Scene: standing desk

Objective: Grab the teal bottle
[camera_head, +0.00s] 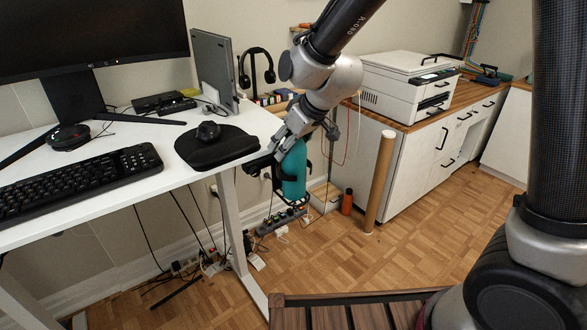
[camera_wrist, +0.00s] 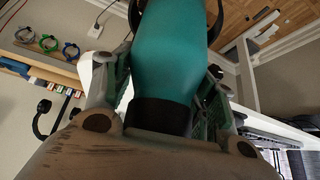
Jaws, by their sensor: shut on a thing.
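The teal bottle (camera_head: 294,172) is upright beside the right edge of the white desk, inside a black holder (camera_head: 290,203). My gripper (camera_head: 284,146) reaches down to it from above and is shut on its upper part. In the wrist view the teal bottle (camera_wrist: 172,52) fills the middle, with its dark neck band (camera_wrist: 160,115) close to the palm. The fingers of my gripper (camera_wrist: 165,90) lie on both sides of it. My gripper hides part of the bottle's top in the head view.
The white desk (camera_head: 75,195) holds a keyboard (camera_head: 80,180), a mouse on a black pad (camera_head: 215,148) and a monitor. A headset (camera_head: 256,68) hangs behind. A cardboard tube (camera_head: 379,182) and an orange bottle (camera_head: 347,202) stand on the floor at right. A printer (camera_head: 410,85) sits on the cabinet.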

